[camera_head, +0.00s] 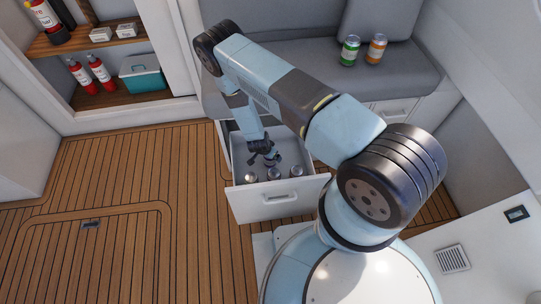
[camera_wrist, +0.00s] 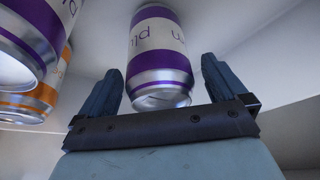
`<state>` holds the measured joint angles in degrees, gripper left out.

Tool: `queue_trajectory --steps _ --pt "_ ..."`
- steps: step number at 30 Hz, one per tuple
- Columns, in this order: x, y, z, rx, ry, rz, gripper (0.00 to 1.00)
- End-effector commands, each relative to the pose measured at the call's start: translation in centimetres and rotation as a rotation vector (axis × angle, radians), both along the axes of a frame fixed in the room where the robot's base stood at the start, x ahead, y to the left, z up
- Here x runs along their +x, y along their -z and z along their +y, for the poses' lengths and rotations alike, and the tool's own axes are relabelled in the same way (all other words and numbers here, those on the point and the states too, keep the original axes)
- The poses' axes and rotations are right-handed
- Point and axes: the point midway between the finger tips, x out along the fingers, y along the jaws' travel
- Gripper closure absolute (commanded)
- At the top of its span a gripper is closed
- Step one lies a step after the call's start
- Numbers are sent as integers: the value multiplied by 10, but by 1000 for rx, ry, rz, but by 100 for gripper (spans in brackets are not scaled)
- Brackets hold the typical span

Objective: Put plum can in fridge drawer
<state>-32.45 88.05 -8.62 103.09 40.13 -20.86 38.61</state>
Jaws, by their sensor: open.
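In the wrist view a purple and white can (camera_wrist: 160,58), with part of the word "plum" on its label, stands between the two fingers of my open gripper (camera_wrist: 162,75). A small gap shows on each side of it. In the head view my gripper (camera_head: 265,155) reaches down inside the pulled-out white drawer (camera_head: 277,208). Several cans show there only as silver tops, so which one is the plum can I cannot tell. Another purple and white can (camera_wrist: 38,35) is at the upper left of the wrist view.
An orange and white can (camera_wrist: 38,98) is partly hidden behind the left purple can. A green can (camera_head: 349,50) and an orange can (camera_head: 376,49) stand on the grey seat (camera_head: 300,65). Shelves at left hold fire extinguishers (camera_head: 98,70) and a teal box (camera_head: 141,74). The wooden floor is clear.

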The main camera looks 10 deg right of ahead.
Motion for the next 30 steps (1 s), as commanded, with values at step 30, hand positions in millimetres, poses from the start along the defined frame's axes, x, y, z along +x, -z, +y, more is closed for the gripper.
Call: queue_trajectory --steps 30 --pt "-28 -93 28 0 -2 0 1"
